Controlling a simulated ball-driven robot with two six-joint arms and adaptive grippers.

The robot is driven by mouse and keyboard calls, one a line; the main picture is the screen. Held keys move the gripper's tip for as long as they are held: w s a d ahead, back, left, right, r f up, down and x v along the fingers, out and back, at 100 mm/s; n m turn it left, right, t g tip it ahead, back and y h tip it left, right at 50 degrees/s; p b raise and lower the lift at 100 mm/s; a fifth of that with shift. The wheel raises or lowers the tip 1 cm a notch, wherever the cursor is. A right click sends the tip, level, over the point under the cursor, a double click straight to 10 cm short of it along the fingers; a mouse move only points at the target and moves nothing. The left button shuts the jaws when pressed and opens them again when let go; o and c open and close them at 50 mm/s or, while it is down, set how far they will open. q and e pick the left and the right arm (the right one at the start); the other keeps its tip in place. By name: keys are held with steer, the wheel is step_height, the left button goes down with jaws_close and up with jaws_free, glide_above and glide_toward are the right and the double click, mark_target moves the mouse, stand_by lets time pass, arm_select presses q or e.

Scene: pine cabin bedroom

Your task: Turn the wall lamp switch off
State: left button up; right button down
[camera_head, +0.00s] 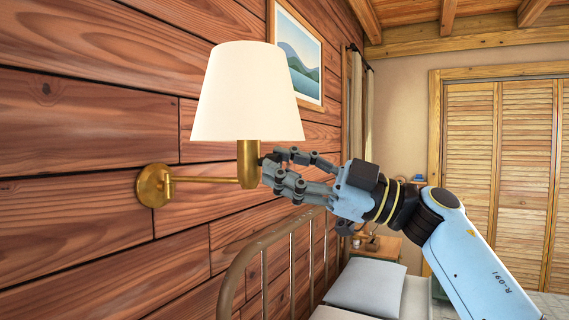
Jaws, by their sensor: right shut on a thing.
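The wall lamp has a cream shade (246,95) above a brass socket (248,165). A brass arm (207,180) joins it to a round brass plate (153,186) on the plank wall. My right gripper (268,168) reaches in from the right, with its fingertips at the right side of the socket just below the shade. It is shut on the small dark lamp switch (262,160), which the fingers mostly hide. The shade looks pale and bright, but I cannot tell whether the lamp is lit. My left gripper is not in view.
Below the lamp stands a metal bed frame (262,245) with a grey pillow (366,285). A wooden nightstand (385,246) is beyond it. A framed picture (298,52) hangs behind the shade. Louvred doors (520,170) are at the back right.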

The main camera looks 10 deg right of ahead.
steer(key=shift+n, duration=0.6)
steer(key=c, duration=1.1)
jaws_free()
